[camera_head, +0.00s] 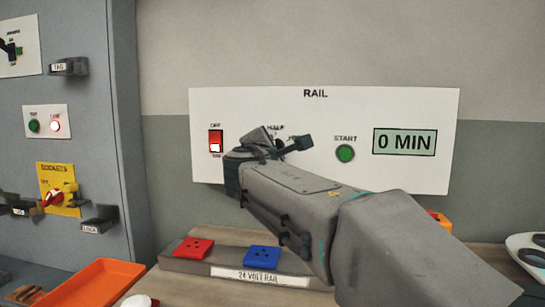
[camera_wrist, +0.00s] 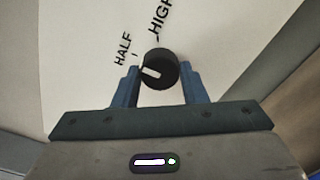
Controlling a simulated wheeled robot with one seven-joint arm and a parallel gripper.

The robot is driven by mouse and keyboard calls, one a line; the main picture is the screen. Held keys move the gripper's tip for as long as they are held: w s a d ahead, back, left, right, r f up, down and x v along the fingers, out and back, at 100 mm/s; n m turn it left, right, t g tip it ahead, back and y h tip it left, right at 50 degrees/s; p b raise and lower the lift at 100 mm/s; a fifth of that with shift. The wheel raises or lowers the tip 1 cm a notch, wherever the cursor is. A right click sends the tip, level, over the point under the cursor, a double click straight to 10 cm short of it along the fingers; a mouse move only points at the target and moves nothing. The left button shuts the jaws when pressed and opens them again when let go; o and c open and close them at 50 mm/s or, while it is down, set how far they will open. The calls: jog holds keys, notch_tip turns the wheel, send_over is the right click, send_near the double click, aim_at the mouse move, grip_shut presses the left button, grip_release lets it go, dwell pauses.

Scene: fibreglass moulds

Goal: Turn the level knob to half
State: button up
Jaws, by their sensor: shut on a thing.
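The level knob (camera_wrist: 165,60) is round and black with a white pointer mark, on the white panel. In the wrist view its mark points left and slightly up, toward the side of the HALF label (camera_wrist: 123,48). I cannot tell whether it lines up exactly with the HALF tick. The HIGH label (camera_wrist: 160,15) is above the knob. My gripper (camera_wrist: 160,78) is shut on the knob, one blue finger on each side. In the head view my gripper (camera_head: 278,143) is at the panel and mostly hides the knob.
The RAIL panel (camera_head: 315,94) also has a lit red switch (camera_head: 215,141), a green START button (camera_head: 345,153) and a display reading 0 MIN (camera_head: 405,142). Below are a red socket block (camera_head: 193,248), a blue one (camera_head: 262,257) and an orange tray (camera_head: 90,285). A grey cabinet (camera_head: 95,130) stands left.

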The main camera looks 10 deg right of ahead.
dwell(0.4)
jog(key=o, duration=1)
jog(key=shift+c, duration=0.2)
jog(key=v, duration=1.4)
jog(key=shift+p, duration=0.35)
jog(key=shift+w+d, duration=0.1)
jog(key=shift+w, duration=0.05)
